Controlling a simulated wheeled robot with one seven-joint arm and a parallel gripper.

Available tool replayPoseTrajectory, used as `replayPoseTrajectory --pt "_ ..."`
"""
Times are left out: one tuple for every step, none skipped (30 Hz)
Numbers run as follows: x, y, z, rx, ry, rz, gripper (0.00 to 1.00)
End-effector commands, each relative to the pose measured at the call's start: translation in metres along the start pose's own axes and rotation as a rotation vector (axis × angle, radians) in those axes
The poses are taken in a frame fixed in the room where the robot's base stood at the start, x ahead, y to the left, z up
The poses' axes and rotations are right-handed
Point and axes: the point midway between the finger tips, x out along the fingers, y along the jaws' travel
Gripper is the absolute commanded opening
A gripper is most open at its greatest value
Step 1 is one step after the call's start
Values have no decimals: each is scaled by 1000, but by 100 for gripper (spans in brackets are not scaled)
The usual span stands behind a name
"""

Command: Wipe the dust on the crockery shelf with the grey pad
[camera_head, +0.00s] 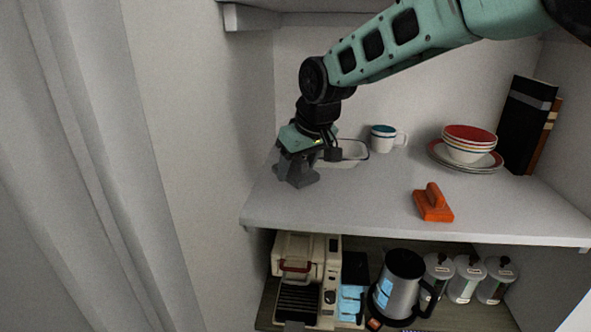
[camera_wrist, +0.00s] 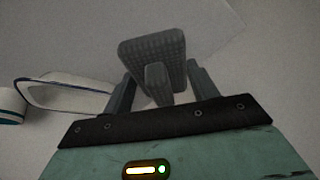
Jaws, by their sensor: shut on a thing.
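My gripper (camera_head: 298,163) is over the left end of the crockery shelf (camera_head: 340,205), pointing down. It is shut on the handle of the grey pad (camera_head: 297,178). In the wrist view the grey pad (camera_wrist: 152,48) shows a ridged flat plate, with its handle between the two fingers (camera_wrist: 160,88). The pad is at or just above the shelf top; I cannot tell if it touches. I cannot clearly make out dust on the shelf.
A white dish (camera_head: 352,152) stands just right of my gripper, then a mug (camera_head: 384,138), stacked bowls (camera_head: 468,143) on plates and upright books (camera_head: 526,125). An orange pad with a handle (camera_head: 433,205) lies near the front edge. A coffee machine (camera_head: 305,268) and kettle (camera_head: 398,285) stand below.

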Motion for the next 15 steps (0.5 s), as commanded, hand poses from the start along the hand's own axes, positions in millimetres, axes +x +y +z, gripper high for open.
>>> replayPoseTrajectory --pt "-8 0 -3 0 1 0 37" --pt "-10 1 -4 1 1 0 37" --pt "-14 1 -5 1 1 0 37" --pt "-17 1 -6 1 1 0 37" --pt "-19 2 -6 2 1 0 37" --pt "-22 2 -7 2 1 1 37" --pt "-24 2 -8 2 1 1 37" --pt "-26 2 -8 2 1 1 37" --pt "-27 3 -9 2 1 1 37" --pt "-28 3 -9 3 1 1 37" --pt "-28 3 -9 3 1 1 37" --pt "-28 3 -9 3 1 1 37" --pt "-28 3 -9 3 0 1 37" --pt "-28 3 -9 3 0 1 37" --pt "-28 3 -9 3 0 1 37"
